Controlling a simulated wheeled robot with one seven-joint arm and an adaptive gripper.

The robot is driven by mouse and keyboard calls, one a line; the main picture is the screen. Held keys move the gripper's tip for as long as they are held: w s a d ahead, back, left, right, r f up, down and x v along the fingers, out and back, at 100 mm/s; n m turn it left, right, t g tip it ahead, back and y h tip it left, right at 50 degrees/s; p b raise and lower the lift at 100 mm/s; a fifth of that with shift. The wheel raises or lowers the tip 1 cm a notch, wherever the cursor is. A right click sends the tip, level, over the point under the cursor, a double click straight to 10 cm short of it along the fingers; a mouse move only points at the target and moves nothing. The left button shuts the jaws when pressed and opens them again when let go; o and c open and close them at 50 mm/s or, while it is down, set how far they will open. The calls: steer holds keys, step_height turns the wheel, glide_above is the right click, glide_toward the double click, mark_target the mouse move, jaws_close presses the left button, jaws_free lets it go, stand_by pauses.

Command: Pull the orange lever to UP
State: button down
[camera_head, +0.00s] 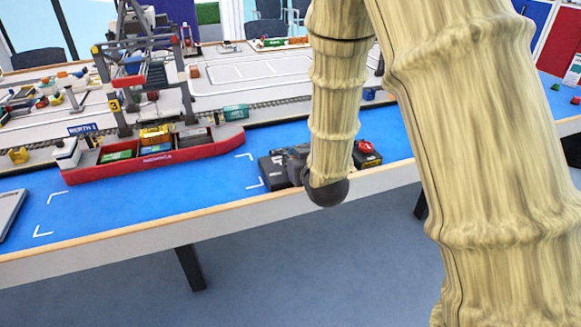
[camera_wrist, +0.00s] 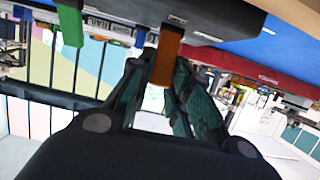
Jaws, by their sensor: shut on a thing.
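The orange lever (camera_wrist: 167,57) stands out from a dark control box in the wrist view. My gripper (camera_wrist: 165,69) is shut on it, with one dark green finger on each side. A green lever (camera_wrist: 69,24) is to the left, apart from my fingers, and a small blue lever (camera_wrist: 140,37) is just behind the orange one. In the head view the dark control box (camera_head: 269,171) sits on the blue mat near the table's front edge. My arm hides its middle and the orange lever there. The UP mark cannot be made out.
A red emergency-type button (camera_head: 365,147) is at the right of the box. A red ship (camera_head: 150,166) with containers lies to the left, under a grey gantry crane (camera_head: 118,100). The blue mat (camera_head: 200,190) between ship and box is clear.

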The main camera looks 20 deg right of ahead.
steer(key=shift+s+f+t+b, duration=0.35)
steer(key=shift+t+b, duration=0.35)
steer(key=shift+b, duration=0.4)
steer(key=shift+r, duration=0.1)
steer(key=c, duration=1.3)
jaws_free()
steer(key=shift+r, duration=5)
